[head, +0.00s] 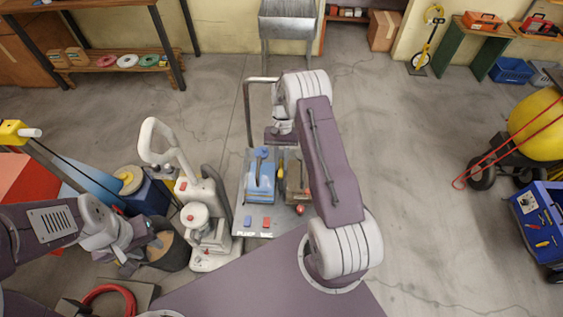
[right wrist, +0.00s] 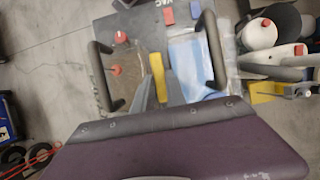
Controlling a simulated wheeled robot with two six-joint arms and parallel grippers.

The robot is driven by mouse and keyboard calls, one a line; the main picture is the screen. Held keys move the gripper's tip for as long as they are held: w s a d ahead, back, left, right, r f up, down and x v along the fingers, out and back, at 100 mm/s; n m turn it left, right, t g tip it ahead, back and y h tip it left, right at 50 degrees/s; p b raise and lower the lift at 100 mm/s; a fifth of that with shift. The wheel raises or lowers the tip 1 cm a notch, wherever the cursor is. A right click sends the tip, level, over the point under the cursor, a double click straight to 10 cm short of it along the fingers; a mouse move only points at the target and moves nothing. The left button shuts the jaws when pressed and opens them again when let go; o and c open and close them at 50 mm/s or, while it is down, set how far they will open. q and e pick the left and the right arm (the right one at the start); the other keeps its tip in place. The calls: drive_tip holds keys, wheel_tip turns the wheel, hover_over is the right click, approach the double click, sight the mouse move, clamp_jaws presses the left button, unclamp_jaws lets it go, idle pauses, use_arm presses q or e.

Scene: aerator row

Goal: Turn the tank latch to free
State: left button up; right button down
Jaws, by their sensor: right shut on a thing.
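The yellow tank latch (head: 281,168) lies between a blue tank (head: 262,178) and a brownish tank (head: 294,187) on a grey machine base. It also shows as a yellow bar in the right wrist view (right wrist: 158,72), roughly lengthwise between two dark handles. My right gripper (right wrist: 157,88) reaches down over the latch and is shut on it; its thin grey fingers lie beside the yellow bar. In the head view my right arm partly covers this spot. My left gripper (head: 146,252) is open and empty, low at the left near a dark bucket.
A white upright machine (head: 208,222) stands close left of the base. Red knobs (right wrist: 120,37) and a tall bent handle (head: 248,105) rise from the base. Floor between is clear.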

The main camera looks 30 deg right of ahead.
idle(0.5)
drive_tip(key=c, duration=1.4)
unclamp_jaws()
drive_tip(key=shift+o, duration=0.2)
drive_tip(key=b+v, duration=0.1)
drive_tip(key=v, duration=0.8)
drive_tip(key=shift+a, duration=0.15)
